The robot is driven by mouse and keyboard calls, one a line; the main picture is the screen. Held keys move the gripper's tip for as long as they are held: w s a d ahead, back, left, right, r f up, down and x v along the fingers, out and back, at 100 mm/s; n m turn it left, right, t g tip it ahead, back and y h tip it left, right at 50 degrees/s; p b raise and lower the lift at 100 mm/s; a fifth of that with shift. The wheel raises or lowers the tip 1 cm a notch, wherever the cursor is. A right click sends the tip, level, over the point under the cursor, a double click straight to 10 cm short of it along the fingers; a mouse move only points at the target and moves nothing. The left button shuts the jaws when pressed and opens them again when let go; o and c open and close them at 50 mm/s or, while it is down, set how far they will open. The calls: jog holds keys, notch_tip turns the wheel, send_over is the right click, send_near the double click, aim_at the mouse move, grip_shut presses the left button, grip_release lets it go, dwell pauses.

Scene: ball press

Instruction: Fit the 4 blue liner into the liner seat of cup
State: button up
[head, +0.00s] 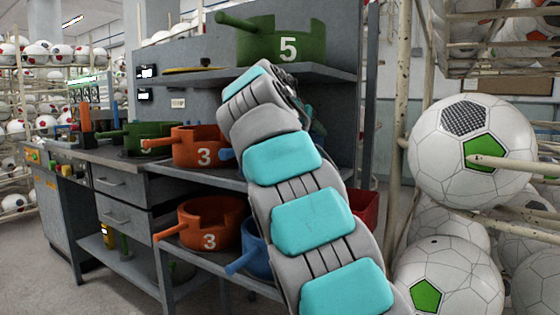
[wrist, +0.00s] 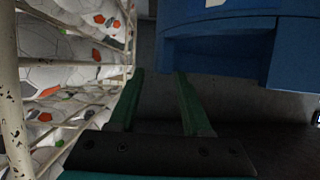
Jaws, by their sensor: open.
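In the wrist view, my gripper (wrist: 158,78) is open and its two green fingers have nothing between them. A large blue piece (wrist: 225,45) with a stepped, notched wall is just beyond the fingertips, up and to the right. A white mark at its top is cut off by the frame. In the head view, my arm hides the gripper and most of two blue pieces. One blue piece (head: 226,154) shows only its handle end on the middle shelf. Another blue piece (head: 250,257) shows its handle and side on the lower shelf. I cannot tell which is liner or cup.
Orange pieces marked 3 stand on the middle (head: 192,148) and lower shelf (head: 208,222). A green 5 piece (head: 285,48) is on the top shelf. A pale rack post (head: 405,120) and soccer balls (head: 472,150) stand close at right. A red bin (head: 364,208) is behind my arm.

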aim_at(317, 135)
jog(key=x, duration=0.4)
jog(key=shift+f, duration=0.1)
grip_shut()
dwell(1.3)
